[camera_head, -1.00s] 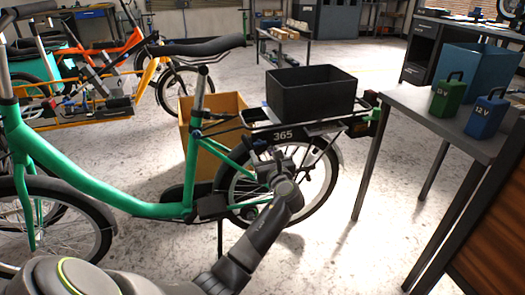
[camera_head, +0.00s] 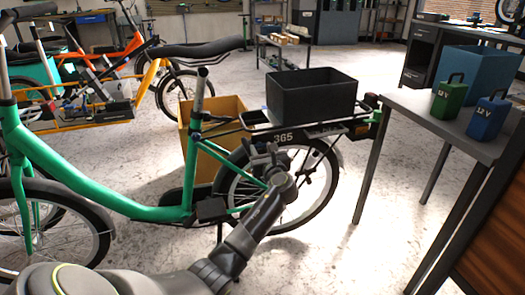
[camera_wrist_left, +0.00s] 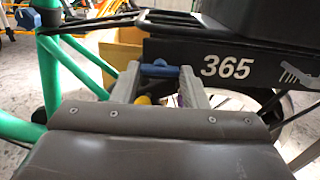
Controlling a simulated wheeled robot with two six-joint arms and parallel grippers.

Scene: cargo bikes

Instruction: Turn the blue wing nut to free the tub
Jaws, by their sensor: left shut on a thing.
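The black tub (camera_head: 312,95) sits upright on the rear rack of the green cargo bike (camera_head: 150,208). My left gripper (camera_head: 262,150) is at the side of the bike below the rack, left of the 365 panel. In the left wrist view its two fingers (camera_wrist_left: 158,84) are shut on the blue wing nut (camera_wrist_left: 158,69), which lies crosswise between their tips. A yellow part (camera_wrist_left: 143,100) shows lower between the fingers, partly hidden by my gripper body. The wing nut cannot be made out in the head view. My right gripper is not in view.
A grey table (camera_head: 405,98) at the right carries a green battery (camera_head: 449,98), a blue battery (camera_head: 487,117) and a blue bin (camera_head: 483,75). A cardboard box (camera_head: 222,160) stands behind the bike. The 365 panel (camera_wrist_left: 227,68) is close beside my fingers.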

